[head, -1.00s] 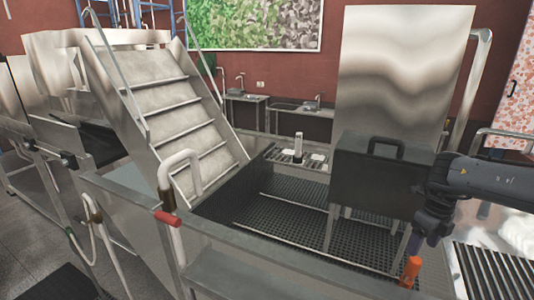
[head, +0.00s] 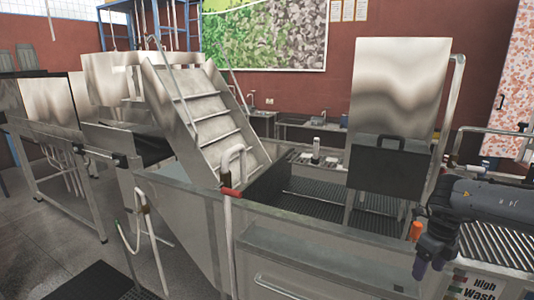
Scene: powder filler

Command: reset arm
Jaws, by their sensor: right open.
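My right arm comes in from the right edge of the head view. Its dark gripper (head: 428,267) points downward, with two bluish fingertips apart and nothing between them. It hangs in front of the steel tub's right side, close in the picture to an orange handle (head: 416,231); I cannot tell the exact gap. My left gripper is not in view.
A steel tub wall (head: 330,245) with a drawer-like front stands ahead. A roller conveyor (head: 495,240) is at right.

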